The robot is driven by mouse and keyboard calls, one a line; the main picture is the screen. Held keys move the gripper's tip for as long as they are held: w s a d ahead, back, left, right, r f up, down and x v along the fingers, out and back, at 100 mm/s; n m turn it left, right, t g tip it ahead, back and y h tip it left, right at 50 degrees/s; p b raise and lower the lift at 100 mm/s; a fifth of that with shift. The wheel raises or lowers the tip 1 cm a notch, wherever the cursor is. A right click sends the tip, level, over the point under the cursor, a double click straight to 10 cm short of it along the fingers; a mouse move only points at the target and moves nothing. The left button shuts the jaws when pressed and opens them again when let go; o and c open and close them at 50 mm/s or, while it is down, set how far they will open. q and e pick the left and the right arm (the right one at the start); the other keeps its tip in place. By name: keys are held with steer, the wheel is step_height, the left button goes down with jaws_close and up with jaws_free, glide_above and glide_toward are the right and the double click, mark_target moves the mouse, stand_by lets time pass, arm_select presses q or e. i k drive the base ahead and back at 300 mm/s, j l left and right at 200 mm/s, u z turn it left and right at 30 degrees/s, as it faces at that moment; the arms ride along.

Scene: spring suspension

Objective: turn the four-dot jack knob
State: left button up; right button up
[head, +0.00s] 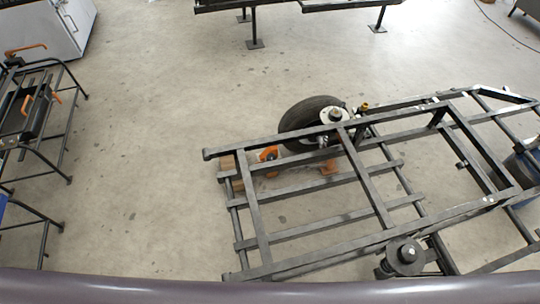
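A small orange round part (269,153) shows at the left end of the dark metal frame (262,212), near the wheel. A second orange part (329,168) is seen low between the frame bars. I cannot make out any dots on either, so I cannot tell which, if any, is the four-dot jack knob. A dark round hub-like part (408,256) sits at the near side of the frame. Neither of my grippers is in view.
A black tyre (300,112) stands at the frame's far side. A dark rack (62,140) with orange handles and a white cabinet (52,22) are at the left. Dark metal legs (251,30) stand at the back. The concrete floor (150,150) between rack and frame is clear.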

mark_target(270, 156)
steer(key=j+z, duration=0.45)
steer(key=i+j+z, duration=0.1)
steer(key=j+z, duration=0.25)
steer(key=j, duration=0.5)
steer(key=j+z, duration=0.4)
steer(key=j, duration=0.4)
steer(key=j+z, duration=0.35)
steer(key=j, duration=0.5)
steer(key=j+z, duration=0.2)
steer(key=j, duration=0.35)
steer(key=j+z, duration=0.25)
steer(key=j, duration=0.3)
steer(key=j+z, duration=0.2)
steer(key=j, duration=0.35)
steer(key=j+z, duration=0.2)
steer(key=j, duration=0.35)
steer(key=k+j+z, duration=0.25)
steer(key=j, duration=0.25)
steer(key=j+z, duration=0.9)
steer(key=j, duration=0.2)
steer(key=k+j+z, duration=0.2)
steer(key=j+z, duration=0.25)
steer(key=j, duration=0.35)
steer(key=i+j, duration=0.1)
steer(key=j, duration=0.25)
